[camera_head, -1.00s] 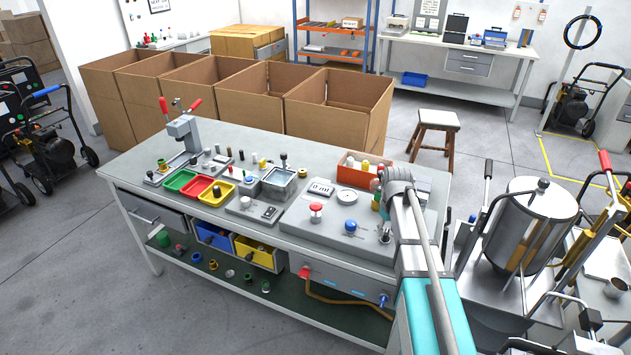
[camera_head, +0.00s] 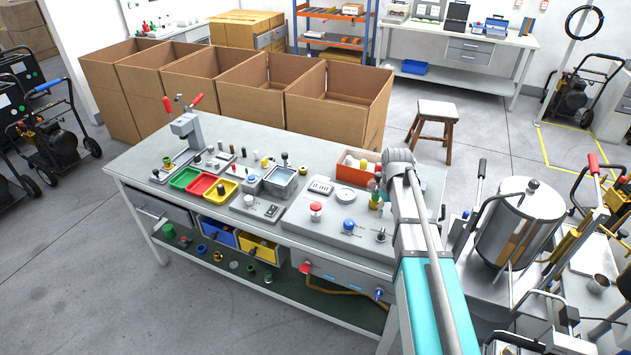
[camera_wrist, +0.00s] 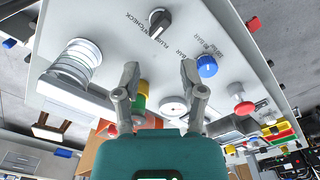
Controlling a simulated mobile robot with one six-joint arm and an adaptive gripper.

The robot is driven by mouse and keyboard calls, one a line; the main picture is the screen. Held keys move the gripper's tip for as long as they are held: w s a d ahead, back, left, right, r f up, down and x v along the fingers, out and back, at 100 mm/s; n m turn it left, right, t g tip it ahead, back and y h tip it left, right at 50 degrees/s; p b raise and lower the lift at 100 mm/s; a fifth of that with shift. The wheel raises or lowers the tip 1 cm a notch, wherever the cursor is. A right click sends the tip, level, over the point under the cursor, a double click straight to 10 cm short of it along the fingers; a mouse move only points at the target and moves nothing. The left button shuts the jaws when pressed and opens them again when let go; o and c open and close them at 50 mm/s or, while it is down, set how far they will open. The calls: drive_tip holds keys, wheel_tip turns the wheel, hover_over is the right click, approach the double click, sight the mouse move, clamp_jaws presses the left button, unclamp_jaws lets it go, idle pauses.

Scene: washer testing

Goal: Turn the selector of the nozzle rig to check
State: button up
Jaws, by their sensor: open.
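The selector (camera_wrist: 158,22) is a dark knob with a light edge on the pale panel of the nozzle rig (camera_wrist: 110,22). Printed lettering, including CHECK, lies beside it; I cannot tell which mark it points to. In the head view the selector (camera_head: 381,236) stands at the right front of the rig's grey top (camera_head: 300,222). My gripper (camera_wrist: 160,72) is open, its two grey fingers apart with nothing between them. In the wrist view the selector is beyond the fingertips, apart from them.
A blue knob (camera_wrist: 207,66), red button (camera_wrist: 243,106) and round dial (camera_wrist: 172,105) share the panel. A silver ribbed cylinder (camera_wrist: 75,62) is left of my fingers. An orange bin (camera_head: 350,172) stands behind the rig. A steel tank (camera_head: 515,225) is to the right.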

drive_tip(key=shift+r+p, duration=1.7)
drive_tip(key=shift+r, duration=0.35)
drive_tip(key=s+f+m+b, duration=0.3)
drive_tip(key=s+f+b, duration=0.1)
drive_tip(key=s, duration=0.5)
drive_tip(key=s+f+m+b, duration=0.2)
drive_tip(key=s+f+b, duration=0.2)
drive_tip(key=s, duration=0.6)
drive_tip(key=w+a+r+t+h, duration=0.1)
drive_tip(key=w+a+t+h, duration=0.1)
drive_tip(key=w+a, duration=0.5)
drive_tip(key=w+a+r+t+h, duration=0.1)
drive_tip(key=w+a+r+t, duration=0.1)
drive_tip(key=w+a, duration=0.4)
drive_tip(key=w+a+r+n+t+h, duration=0.1)
drive_tip(key=w+a+r+t+h, duration=0.1)
drive_tip(key=w+a, duration=0.5)
drive_tip(key=shift+w+a+r+t+h, duration=0.1)
drive_tip(key=shift+w+a+t+h, duration=0.1)
drive_tip(key=shift+w, duration=1.15)
drive_tip(key=shift+w+a+r+t+h, duration=0.1)
drive_tip(key=shift+w+a+t, duration=0.1)
drive_tip(key=shift+w, duration=1.1)
drive_tip(key=shift+w+a+r, duration=0.15)
drive_tip(key=shift+w+a, duration=0.05)
drive_tip(key=shift+a, duration=0.25)
drive_tip(key=shift+w+a+r, duration=0.1)
drive_tip(key=shift+w+a, duration=0.1)
drive_tip(key=shift+a, duration=0.2)
